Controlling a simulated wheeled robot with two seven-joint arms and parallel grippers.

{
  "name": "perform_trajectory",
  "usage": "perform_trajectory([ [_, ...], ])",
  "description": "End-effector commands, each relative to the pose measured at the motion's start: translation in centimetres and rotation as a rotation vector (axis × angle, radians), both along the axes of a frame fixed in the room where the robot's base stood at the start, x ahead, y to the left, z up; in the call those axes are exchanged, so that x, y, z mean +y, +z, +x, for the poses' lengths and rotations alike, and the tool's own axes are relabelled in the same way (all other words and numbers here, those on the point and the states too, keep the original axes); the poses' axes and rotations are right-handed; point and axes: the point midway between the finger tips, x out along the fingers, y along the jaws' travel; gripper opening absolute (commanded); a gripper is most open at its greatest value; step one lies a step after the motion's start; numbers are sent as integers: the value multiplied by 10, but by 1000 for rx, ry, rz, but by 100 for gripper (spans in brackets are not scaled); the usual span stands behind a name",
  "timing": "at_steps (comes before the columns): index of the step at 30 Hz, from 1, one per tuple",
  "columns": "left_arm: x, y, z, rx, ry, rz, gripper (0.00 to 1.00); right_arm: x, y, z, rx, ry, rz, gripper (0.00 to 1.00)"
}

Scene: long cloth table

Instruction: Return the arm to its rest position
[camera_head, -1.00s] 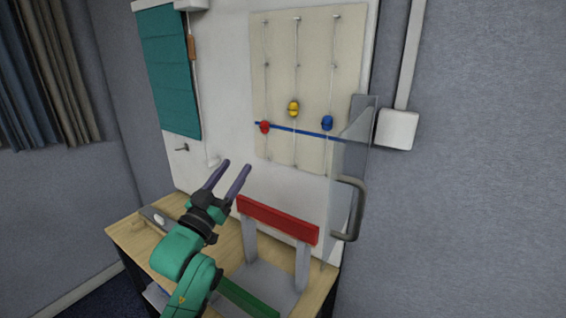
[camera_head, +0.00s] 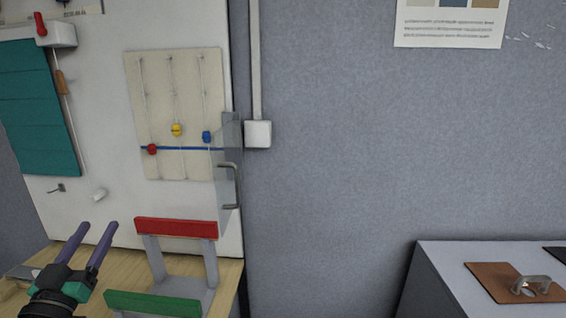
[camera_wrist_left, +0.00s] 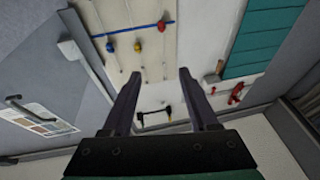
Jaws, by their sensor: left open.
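My left gripper (camera_head: 86,246) is at the lower left of the head view, with its two purple fingers apart and nothing between them. It is in front of the white board and left of the red-topped grey frame. In the left wrist view the fingers (camera_wrist_left: 158,95) are also spread and empty, pointing toward the board. The rest of my left arm is mostly below the picture edge. My right gripper is not in these views.
A white board (camera_head: 90,120) carries a beige panel (camera_head: 205,65) with red, yellow and blue beads, and a clear door with a handle (camera_head: 229,186). A red-topped frame (camera_head: 176,228) stands on the wooden table (camera_head: 228,270). A grey cabinet (camera_head: 440,285) is at right.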

Motion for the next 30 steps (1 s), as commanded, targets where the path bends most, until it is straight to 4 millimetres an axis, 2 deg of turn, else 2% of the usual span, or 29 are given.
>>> perform_trajectory([
  [8,-22,-64,14,246,-12,-30,60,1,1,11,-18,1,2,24],
  [13,-46,-126,13,482,-30,-47,60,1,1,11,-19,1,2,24],
  [17,-73,-181,1,706,-57,-53,60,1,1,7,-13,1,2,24],
  [20,-97,-225,-19,900,-88,-50,60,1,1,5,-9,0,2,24],
  [24,-131,-277,-60,1177,-142,-33,60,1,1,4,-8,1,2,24],
  [27,-153,-305,-95,1361,-183,-14,60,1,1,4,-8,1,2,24],
  [30,-173,-324,-132,1532,-230,9,60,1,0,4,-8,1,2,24],
])
